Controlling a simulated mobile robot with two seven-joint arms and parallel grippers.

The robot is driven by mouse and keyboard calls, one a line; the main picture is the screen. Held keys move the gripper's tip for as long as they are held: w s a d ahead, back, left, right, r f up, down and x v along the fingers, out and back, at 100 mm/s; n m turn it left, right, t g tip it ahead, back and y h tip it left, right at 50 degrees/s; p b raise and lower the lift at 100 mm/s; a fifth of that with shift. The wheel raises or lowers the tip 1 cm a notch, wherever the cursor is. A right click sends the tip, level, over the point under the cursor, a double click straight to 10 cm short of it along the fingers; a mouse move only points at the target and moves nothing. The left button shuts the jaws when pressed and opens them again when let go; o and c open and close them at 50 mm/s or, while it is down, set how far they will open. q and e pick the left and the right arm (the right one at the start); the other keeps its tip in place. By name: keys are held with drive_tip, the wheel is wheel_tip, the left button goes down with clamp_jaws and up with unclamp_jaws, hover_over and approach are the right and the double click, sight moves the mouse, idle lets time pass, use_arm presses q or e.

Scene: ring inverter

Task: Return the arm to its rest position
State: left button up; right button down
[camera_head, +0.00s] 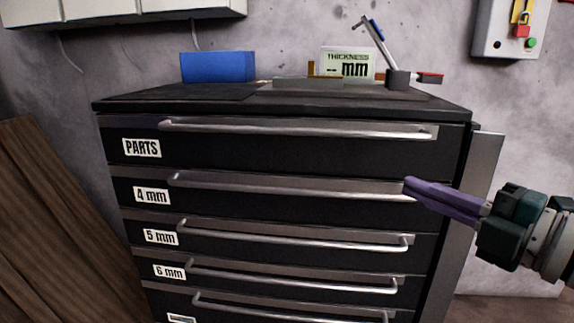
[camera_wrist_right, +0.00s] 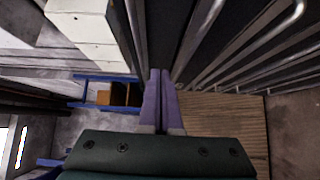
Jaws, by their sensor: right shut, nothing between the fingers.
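My right gripper (camera_head: 408,188) comes in from the right in the head view. Its purple fingers are closed together and hold nothing. The fingertips are at the right end of the 4 mm drawer's handle (camera_head: 290,187); I cannot tell whether they touch it. In the right wrist view the closed fingers (camera_wrist_right: 160,75) point away from me, with drawer handles to their right. My left gripper is not in view.
A black drawer cabinet (camera_head: 290,152) fills the middle, all visible drawers shut. On its top are a blue box (camera_head: 217,67), a thickness display (camera_head: 347,63) and a small lever device (camera_head: 398,78). A red-and-green button box (camera_head: 508,30) hangs on the wall. Wooden boards (camera_head: 50,220) lean at left.

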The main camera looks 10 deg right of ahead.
drive_tip(key=s+d+r+m+g+h+p, duration=0.15)
drive_tip(key=s+r+m+h+p, duration=0.35)
drive_tip(key=r+m+h+p, duration=0.8)
drive_tip(key=s+a+r+m+g+y+p, duration=0.2)
drive_tip(key=s+a+r+m+g+p, duration=0.15)
drive_tip(key=s+p, duration=0.35)
drive_tip(key=s+a+r+m+g+y+p, duration=0.1)
drive_tip(key=s+a+r+m+g+p, duration=0.1)
drive_tip(key=s+r+g+p, duration=0.4)
drive_tip(key=s+a+r+m+g+y+p, duration=0.1)
drive_tip(key=s+a+m+g+y+p, duration=0.15)
drive_tip(key=s+p, duration=0.6)
wheel_tip(320, 180, up, 35)
drive_tip(key=t+p, duration=0.1)
drive_tip(key=p, duration=3.3)
drive_tip(key=shift+d, duration=0.35)
